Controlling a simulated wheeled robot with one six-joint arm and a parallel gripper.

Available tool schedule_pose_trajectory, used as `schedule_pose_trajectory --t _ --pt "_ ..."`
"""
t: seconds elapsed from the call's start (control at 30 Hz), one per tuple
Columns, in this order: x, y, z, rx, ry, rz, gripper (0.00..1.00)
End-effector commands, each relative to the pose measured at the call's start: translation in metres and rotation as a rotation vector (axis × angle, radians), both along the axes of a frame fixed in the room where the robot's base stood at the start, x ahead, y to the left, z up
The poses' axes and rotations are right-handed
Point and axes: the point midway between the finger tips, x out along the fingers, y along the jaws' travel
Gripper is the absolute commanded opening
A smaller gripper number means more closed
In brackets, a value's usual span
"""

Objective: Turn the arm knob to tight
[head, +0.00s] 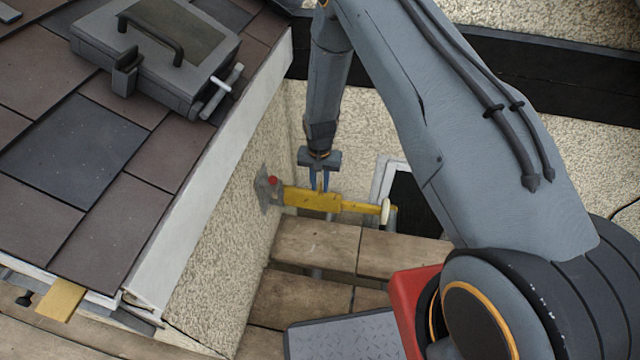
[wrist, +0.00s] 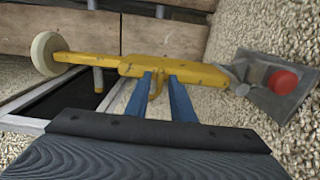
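A yellow arm (head: 312,198) reaches out from a grey metal bracket (head: 264,190) on the rough wall and ends in a pale round disc (head: 385,212). In the wrist view the yellow arm (wrist: 120,66) runs across the top, with the pale disc (wrist: 46,54) at left. A small yellow tab (wrist: 157,86), likely the arm knob, stands out from the arm's middle. My gripper (head: 321,186) points down at it, its two blue fingers (wrist: 162,80) on either side of the tab. I cannot tell whether they press on it. No tight marking is readable.
A red button (head: 272,181) sits on the bracket; it also shows in the wrist view (wrist: 283,82). Wooden planks (head: 315,245) lie below the arm. A dark framed opening (head: 408,205) is behind the disc. A grey case (head: 155,45) rests on the tiled roof at left.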

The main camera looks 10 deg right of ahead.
Motion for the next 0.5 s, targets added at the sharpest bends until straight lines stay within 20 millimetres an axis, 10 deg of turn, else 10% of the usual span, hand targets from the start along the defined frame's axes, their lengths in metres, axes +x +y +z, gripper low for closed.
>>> schedule_pose_trajectory --t 0.5 --pt "0.001 0.0 0.022 0.001 -0.001 0.0 0.26"
